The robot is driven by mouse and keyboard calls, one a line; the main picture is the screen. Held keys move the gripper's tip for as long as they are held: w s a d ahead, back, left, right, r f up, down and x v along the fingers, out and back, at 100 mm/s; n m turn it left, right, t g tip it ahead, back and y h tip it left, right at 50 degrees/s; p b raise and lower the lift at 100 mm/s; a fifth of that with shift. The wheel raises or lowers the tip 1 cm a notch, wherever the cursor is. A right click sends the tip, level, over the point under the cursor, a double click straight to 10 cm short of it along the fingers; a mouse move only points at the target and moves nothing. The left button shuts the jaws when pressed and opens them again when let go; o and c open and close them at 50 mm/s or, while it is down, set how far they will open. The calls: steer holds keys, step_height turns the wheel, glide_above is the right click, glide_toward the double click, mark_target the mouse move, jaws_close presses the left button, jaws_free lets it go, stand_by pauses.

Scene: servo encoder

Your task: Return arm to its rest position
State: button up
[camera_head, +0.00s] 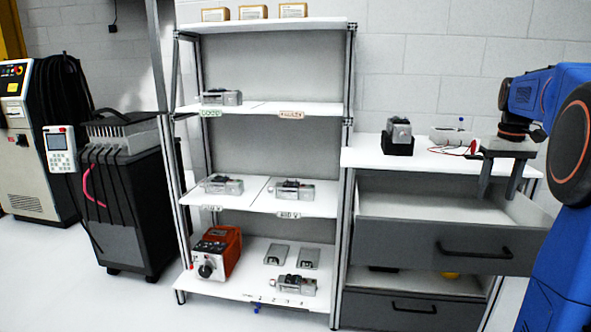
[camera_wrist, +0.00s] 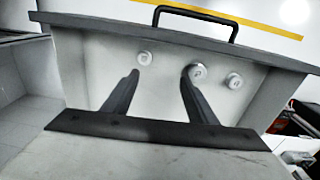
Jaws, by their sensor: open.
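My gripper (camera_head: 497,190) hangs from my blue arm at the right of the head view, pointing down over the open upper drawer (camera_head: 395,234). Its two dark fingers are apart with nothing between them. In the wrist view the fingers (camera_wrist: 162,76) point into the grey drawer, whose black handle (camera_wrist: 205,14) is at the top. Three round, light-coloured discs lie in the drawer: a left one (camera_wrist: 145,58), a middle one (camera_wrist: 196,72) near the right fingertip, and a right one (camera_wrist: 234,80). I cannot tell whether that fingertip touches the middle disc.
A white worktop (camera_head: 400,160) above the drawer carries a dark block with a grey servo (camera_head: 399,131) and a red wire (camera_head: 452,150). A shelf rack (camera_head: 262,107) with several servos and an orange device (camera_head: 218,252) stands to the left. The floor in front is clear.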

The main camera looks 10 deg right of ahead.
steer(key=s+a+f+t, duration=0.1)
steer(key=s+a, duration=0.3)
steer(key=a, duration=0.3)
steer(key=s+a+f+n, duration=0.15)
steer(key=s+a, duration=0.25)
steer(key=a, duration=0.4)
steer(key=s+a+f+t, duration=0.1)
steer(key=s+a+f, duration=0.15)
steer(key=a, duration=0.45)
steer(key=s+a+f+t, duration=0.1)
steer(key=s+a+f, duration=0.4)
steer(key=s, duration=0.3)
steer(key=s+a+f+n+t, duration=0.1)
steer(key=s+a+f, duration=0.5)
steer(key=s+f, duration=0.1)
steer(key=shift+s+a, duration=0.15)
steer(key=shift+s, duration=0.3)
